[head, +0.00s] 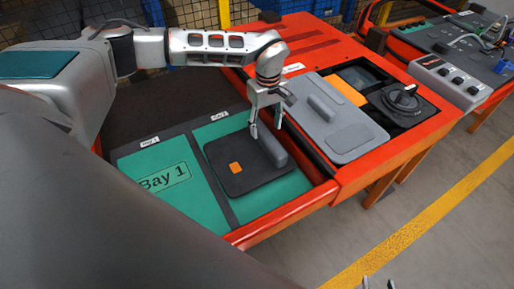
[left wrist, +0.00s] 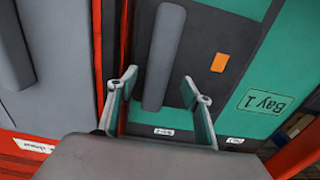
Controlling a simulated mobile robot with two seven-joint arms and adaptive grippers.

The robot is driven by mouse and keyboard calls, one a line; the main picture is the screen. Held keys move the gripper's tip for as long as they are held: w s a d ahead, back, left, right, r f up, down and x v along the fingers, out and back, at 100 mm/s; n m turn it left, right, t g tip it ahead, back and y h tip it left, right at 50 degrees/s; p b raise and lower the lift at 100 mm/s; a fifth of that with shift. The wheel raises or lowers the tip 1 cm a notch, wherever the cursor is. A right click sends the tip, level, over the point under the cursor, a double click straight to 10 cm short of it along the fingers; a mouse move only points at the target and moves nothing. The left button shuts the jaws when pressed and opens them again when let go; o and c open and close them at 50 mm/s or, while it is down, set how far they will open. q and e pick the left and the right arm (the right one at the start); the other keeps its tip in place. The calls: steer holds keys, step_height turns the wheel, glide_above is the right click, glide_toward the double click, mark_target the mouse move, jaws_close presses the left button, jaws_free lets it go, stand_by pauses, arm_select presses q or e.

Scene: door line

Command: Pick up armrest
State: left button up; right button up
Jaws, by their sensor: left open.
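The armrest looks to be a dark flat plate (head: 222,178) with a raised grey bar (head: 270,149) and an orange square. It lies on the green mat in the right-hand bay. In the left wrist view the bar (left wrist: 165,55) points toward my gripper. My left gripper (head: 266,128) is open and empty, pointing down at the bar. In the left wrist view its fingers (left wrist: 158,92) stand on either side of the bar's near end; I cannot tell whether they touch it. Only small tips of my right gripper (head: 378,284) show at the bottom edge.
The green Bay 1 mat (head: 160,182) is empty. A grey panel (head: 338,118) with its own bar lies on the orange table to the right, beside a black knob unit (head: 402,100). An orange rim (head: 285,212) edges the bays. Another bench stands at the far right.

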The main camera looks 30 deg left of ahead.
arm_select(q)
steer(key=f, duration=0.3)
steer(key=shift+s+d+f, duration=0.1)
steer(key=shift+d+f, duration=0.2)
steer(key=shift+f, duration=0.65)
jaws_close()
steer(key=shift+r, duration=0.1)
steer(key=shift+r, duration=0.5)
step_height(320, 180, up, 18)
steer(key=r, duration=0.1)
step_height(320, 180, up, 6)
steer(key=f+p, duration=0.1)
steer(key=p, duration=0.5)
glide_above(267, 135)
steer(key=shift+d+r, duration=0.1)
steer(key=shift+r, duration=0.15)
